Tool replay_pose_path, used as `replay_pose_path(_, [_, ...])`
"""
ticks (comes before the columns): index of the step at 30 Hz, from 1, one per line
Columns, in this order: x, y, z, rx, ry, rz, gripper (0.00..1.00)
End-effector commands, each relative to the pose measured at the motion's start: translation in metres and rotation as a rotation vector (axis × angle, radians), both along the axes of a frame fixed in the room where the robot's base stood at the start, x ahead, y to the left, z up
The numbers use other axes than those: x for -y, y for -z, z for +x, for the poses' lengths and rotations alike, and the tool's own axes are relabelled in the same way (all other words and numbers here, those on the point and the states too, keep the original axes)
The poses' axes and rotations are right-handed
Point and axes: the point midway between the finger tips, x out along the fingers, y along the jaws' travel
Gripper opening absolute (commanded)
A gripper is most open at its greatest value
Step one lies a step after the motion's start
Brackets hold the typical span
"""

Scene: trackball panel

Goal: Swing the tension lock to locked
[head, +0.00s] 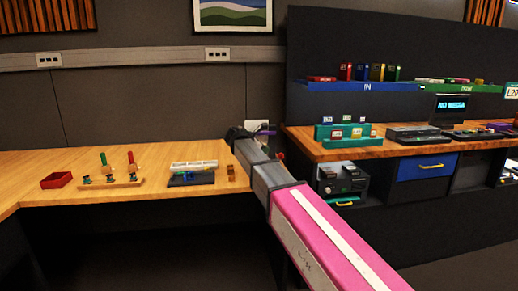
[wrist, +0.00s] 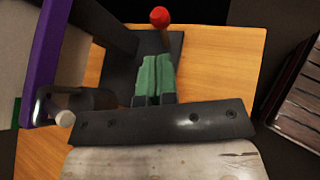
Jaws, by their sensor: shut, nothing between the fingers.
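In the wrist view a panel with a purple edge (wrist: 42,62) and a pale face stands at the left. A lever with a red ball knob (wrist: 159,16) rises on a dark stalk just beyond my fingertips. It looks like the tension lock, but I cannot read its marking or locked position. My gripper (wrist: 155,62) has green fingers, shut and empty, pointing toward the stalk; I cannot tell whether they touch it. In the head view the pale panel (head: 257,126) shows partly behind my arm's end, which hides most of it and my fingers.
A dark partition with a blue shelf (head: 360,87) and a wooden counter (head: 400,149) stands at the right.

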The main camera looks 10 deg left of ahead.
Motion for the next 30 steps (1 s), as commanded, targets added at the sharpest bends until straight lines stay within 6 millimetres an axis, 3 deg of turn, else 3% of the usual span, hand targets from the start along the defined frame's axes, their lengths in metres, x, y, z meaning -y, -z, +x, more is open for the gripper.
replay_pose_path(12, [0.045, 0.033, 0.04, -0.001, 0.002, 0.0, 0.0])
replay_pose_path(30, [0.054, 0.04, 0.048, -0.001, 0.001, 0.001, 0.0])
